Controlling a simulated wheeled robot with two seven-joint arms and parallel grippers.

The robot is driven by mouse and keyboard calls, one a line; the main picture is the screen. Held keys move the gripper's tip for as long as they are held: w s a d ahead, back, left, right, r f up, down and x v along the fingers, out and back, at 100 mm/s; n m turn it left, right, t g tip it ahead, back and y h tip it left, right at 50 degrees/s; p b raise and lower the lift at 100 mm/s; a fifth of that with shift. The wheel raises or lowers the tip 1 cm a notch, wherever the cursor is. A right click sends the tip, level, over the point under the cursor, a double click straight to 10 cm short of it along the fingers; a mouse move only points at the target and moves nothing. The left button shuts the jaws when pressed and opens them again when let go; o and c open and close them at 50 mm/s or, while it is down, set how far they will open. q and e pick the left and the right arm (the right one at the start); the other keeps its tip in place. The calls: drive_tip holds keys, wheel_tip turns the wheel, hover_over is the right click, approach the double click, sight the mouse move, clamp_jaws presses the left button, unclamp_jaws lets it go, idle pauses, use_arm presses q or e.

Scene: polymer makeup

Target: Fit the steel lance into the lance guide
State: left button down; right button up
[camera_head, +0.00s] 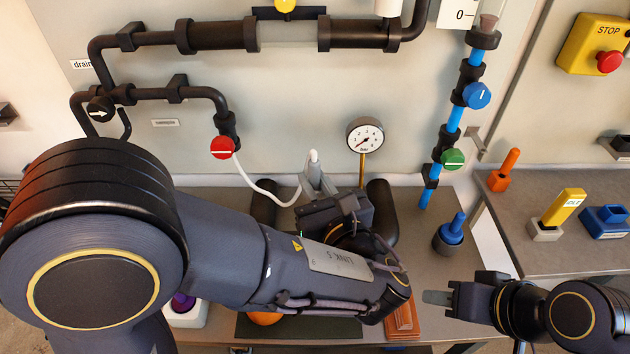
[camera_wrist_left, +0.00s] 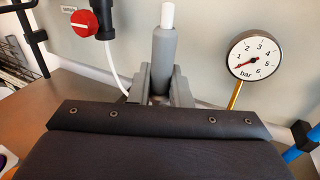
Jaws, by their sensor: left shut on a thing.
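A grey cylinder with a white tip, which looks like the steel lance (camera_head: 313,157), stands roughly upright in my left gripper (camera_head: 316,184). In the left wrist view the same lance (camera_wrist_left: 164,50) rises between the two grey fingers of the gripper (camera_wrist_left: 160,88), which are shut on it. Its lower end is hidden by the gripper and my wrist. I cannot pick out the lance guide for sure. My right gripper (camera_head: 438,297) is at the lower right, away from the lance, and I cannot tell its opening.
A white hose (camera_head: 262,188) runs from the red valve (camera_head: 223,147) towards the lance. A pressure gauge (camera_head: 365,135) stands close on the right. Black rounded forms (camera_head: 382,200) flank my gripper. A blue-handled tool (camera_head: 452,230) stands on the bench to the right.

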sight(315, 162)
use_arm(q)
drive_tip(key=shift+f+b, duration=1.35)
drive_tip(key=shift+f, duration=0.5)
drive_tip(key=shift+r, duration=0.2)
drive_tip(key=shift+r+p, duration=4.65)
drive_tip(key=shift+r, duration=0.35)
